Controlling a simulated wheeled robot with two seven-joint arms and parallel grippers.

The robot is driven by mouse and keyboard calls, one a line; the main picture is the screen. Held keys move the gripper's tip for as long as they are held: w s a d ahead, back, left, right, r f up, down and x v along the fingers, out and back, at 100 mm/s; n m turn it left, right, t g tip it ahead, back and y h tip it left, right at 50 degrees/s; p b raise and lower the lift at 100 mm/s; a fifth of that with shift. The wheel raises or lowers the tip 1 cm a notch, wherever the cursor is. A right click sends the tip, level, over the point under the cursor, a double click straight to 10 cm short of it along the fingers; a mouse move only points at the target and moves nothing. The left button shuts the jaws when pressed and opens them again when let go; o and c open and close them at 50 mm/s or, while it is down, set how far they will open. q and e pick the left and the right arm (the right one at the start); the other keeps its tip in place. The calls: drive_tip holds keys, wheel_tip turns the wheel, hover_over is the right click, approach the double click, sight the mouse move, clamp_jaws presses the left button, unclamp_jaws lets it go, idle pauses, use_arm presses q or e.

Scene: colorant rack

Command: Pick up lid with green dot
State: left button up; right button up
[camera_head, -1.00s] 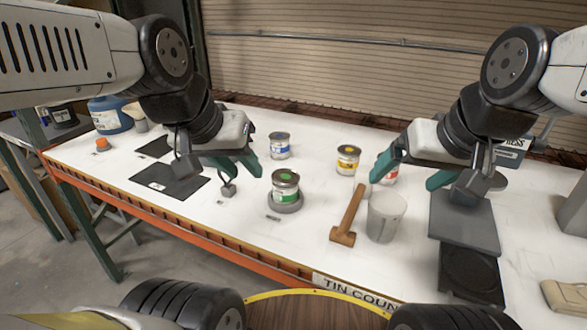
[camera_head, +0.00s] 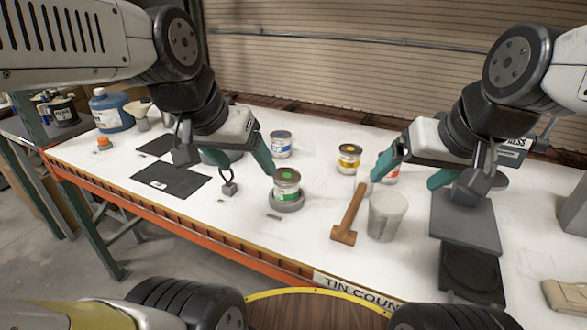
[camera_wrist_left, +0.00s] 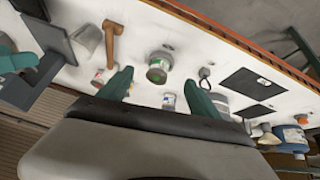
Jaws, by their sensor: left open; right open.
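The lid with the green dot (camera_head: 287,174) sits on a tin with a green label (camera_head: 287,188), which stands upright on a round grey base (camera_head: 287,205). The tin also shows in the left wrist view (camera_wrist_left: 158,65). My left gripper (camera_head: 240,165) is open and empty, behind and to the left of the tin. One finger reaches close to the lid in the picture; I cannot tell whether they touch. My right gripper (camera_head: 408,172) is open, beside the red-labelled tin.
A blue-labelled tin (camera_head: 280,145) and a yellow-labelled tin (camera_head: 348,158) stand behind. A mallet (camera_head: 347,215) and a grey cup (camera_head: 386,215) are to the right. A small tool with a loop (camera_head: 229,187) and dark mats (camera_head: 172,182) lie left. Table front is mostly clear.

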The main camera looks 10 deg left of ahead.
use_arm(q)
drive_tip(key=o, duration=0.4)
drive_tip(key=w+m, duration=0.1)
drive_tip(key=m, duration=0.1)
drive_tip(key=w+m+g, duration=0.1)
drive_tip(key=w+m, duration=0.1)
drive_tip(key=m, duration=0.1)
drive_tip(key=w+m, duration=0.2)
drive_tip(key=shift+w+d+r+m+g+y, duration=0.1)
drive_tip(key=shift+w+d+m+g+y, duration=0.15)
drive_tip(key=shift+d+m+g+y, duration=0.15)
drive_tip(key=m+g+y, duration=0.2)
drive_tip(key=m+g, duration=0.2)
drive_tip(key=m, duration=1.6)
approach(287, 175)
drive_tip(key=shift+s, duration=0.15)
drive_tip(key=shift+w+f+m, duration=0.2)
drive_tip(key=shift+f+m, duration=0.4)
drive_tip(key=f, duration=0.7)
drive_tip(key=shift+a+f, duration=0.1)
drive_tip(key=shift+a, duration=0.2)
